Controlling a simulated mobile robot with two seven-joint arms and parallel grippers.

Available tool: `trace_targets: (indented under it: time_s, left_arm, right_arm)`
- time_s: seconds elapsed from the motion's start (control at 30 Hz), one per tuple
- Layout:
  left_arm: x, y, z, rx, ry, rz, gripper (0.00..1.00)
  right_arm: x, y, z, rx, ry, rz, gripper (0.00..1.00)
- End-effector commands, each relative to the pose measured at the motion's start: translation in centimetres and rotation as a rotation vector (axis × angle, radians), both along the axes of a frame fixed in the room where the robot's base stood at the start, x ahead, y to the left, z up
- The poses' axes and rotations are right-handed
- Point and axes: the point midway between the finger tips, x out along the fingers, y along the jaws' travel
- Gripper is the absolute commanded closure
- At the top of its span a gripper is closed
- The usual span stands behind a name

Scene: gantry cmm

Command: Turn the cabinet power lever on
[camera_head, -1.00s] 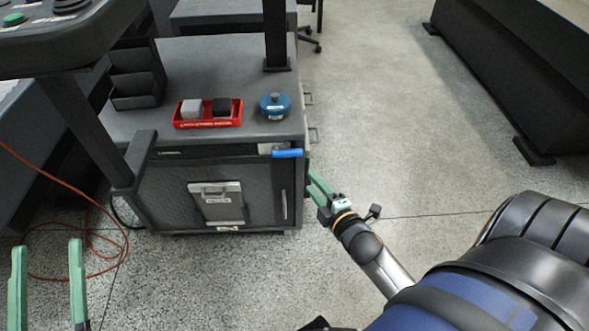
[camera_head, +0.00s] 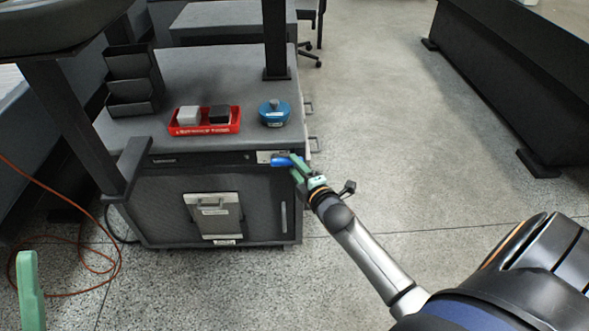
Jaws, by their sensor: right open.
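The blue power lever (camera_head: 281,161) is on the front panel of the dark cabinet (camera_head: 165,215), near its upper right corner. It lies roughly level, and its right end is partly hidden by my gripper. My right gripper (camera_head: 294,162) comes in from the right with its green fingers at the lever's right end. It is open; whether a finger touches the lever, I cannot tell. My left gripper (camera_head: 29,285) shows only one green finger at the lower left edge, far from the lever.
On the cabinet top are a red tray (camera_head: 205,130) with a grey and a black block, a blue round object (camera_head: 274,112) and a dark post (camera_head: 276,40). An orange cable (camera_head: 75,290) lies on the floor at left.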

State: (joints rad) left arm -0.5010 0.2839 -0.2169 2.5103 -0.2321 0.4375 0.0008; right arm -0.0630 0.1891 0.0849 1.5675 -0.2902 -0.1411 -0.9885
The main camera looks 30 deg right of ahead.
Motion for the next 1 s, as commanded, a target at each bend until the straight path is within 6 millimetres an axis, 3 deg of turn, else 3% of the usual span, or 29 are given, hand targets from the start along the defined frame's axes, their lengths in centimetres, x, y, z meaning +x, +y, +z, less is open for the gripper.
trace_targets:
  time_s: [0.43, 0.8, 1.0]
  left_arm:
    - [0.04, -0.02, -0.37, -0.004, 0.005, -0.004, 0.37]
    - [0.04, -0.04, -0.37, -0.003, 0.005, -0.005, 0.37]
    - [0.04, -0.05, -0.38, -0.003, 0.005, -0.005, 0.37]
  right_arm:
    - [1.03, -0.13, -0.14, 0.0, 0.0, 0.0, 0.57]
    - [1.0, -0.13, -0.16, 0.001, 0.0, 0.0, 0.98]
    - [0.99, -0.13, -0.15, 0.001, 0.0, 0.0, 1.0]
